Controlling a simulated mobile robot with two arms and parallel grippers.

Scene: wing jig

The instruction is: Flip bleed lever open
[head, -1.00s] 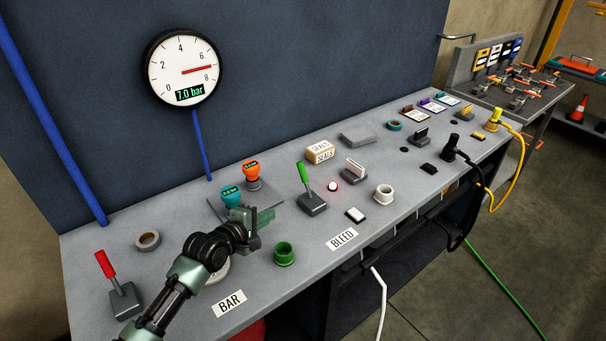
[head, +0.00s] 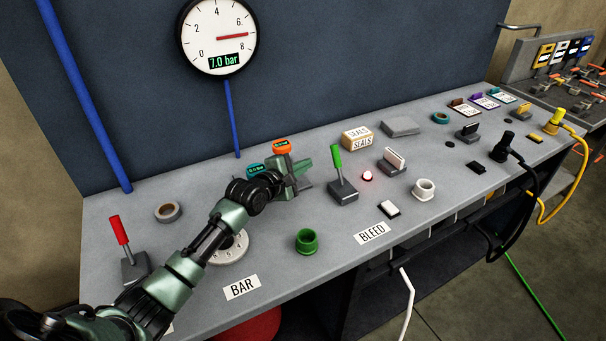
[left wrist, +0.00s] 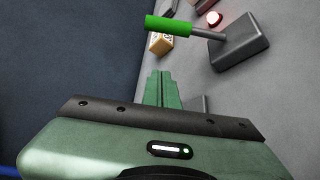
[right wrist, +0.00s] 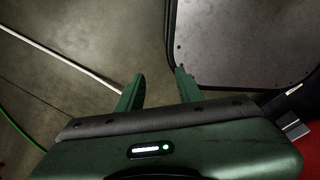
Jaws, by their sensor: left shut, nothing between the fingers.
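The bleed lever, with a green handle (head: 337,157) and a grey base (head: 343,193), stands on the bench behind the BLEED label (head: 372,234). Its handle points up, leaning slightly left. In the left wrist view the green handle (left wrist: 169,24) lies beyond the fingertips, with its base to the right. My left gripper (head: 306,164) is shut and empty, left of the handle and apart from it. My right gripper (right wrist: 158,82) is open and empty; it shows only in its own wrist view, above the floor.
The wall gauge (head: 217,36) reads 7.0 bar. An orange-topped regulator (head: 282,147) and a teal-topped one (head: 256,170) are close to my left gripper. A green cup (head: 307,241), a lit red lamp (head: 367,175) and a red lever (head: 120,231) also stand on the bench.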

